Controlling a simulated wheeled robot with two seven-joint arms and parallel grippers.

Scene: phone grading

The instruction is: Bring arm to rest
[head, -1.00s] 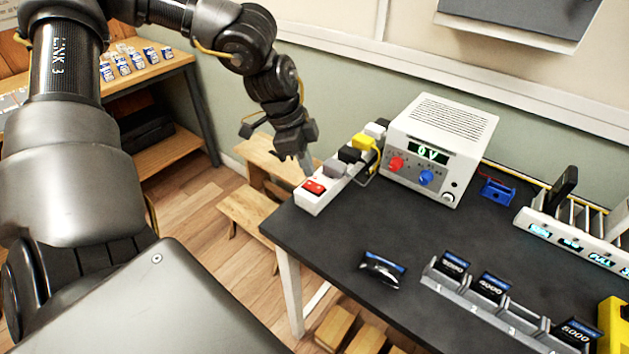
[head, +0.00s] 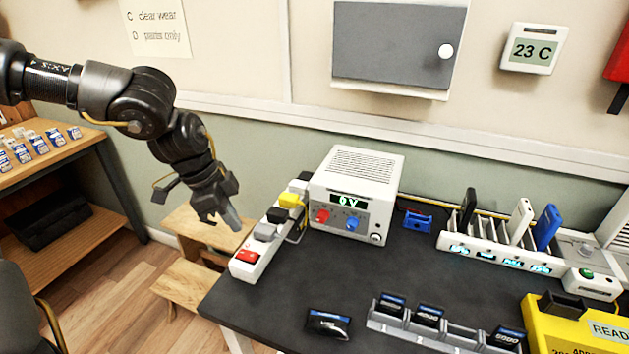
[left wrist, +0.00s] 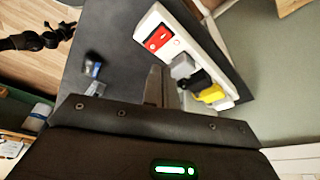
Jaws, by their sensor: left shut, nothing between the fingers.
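My left gripper (head: 232,218) hangs above the left end of the table in the head view, pointing down. Its fingers are shut and empty. It is beside the white power strip (head: 243,271), which has a red switch (head: 247,256) at its near end and grey, black and yellow plugs in it. In the left wrist view, the shut fingers (left wrist: 165,88) show in front of the strip (left wrist: 146,30), apart from it as far as I can tell. My right gripper is not clearly visible in the head view.
A dark phone-like item (head: 328,323), a grey battery rack (head: 402,333), a charging rack (head: 487,250) and a yellow device (head: 570,325) stand on the black table (head: 290,300). Wooden steps (head: 185,290) stand to the left.

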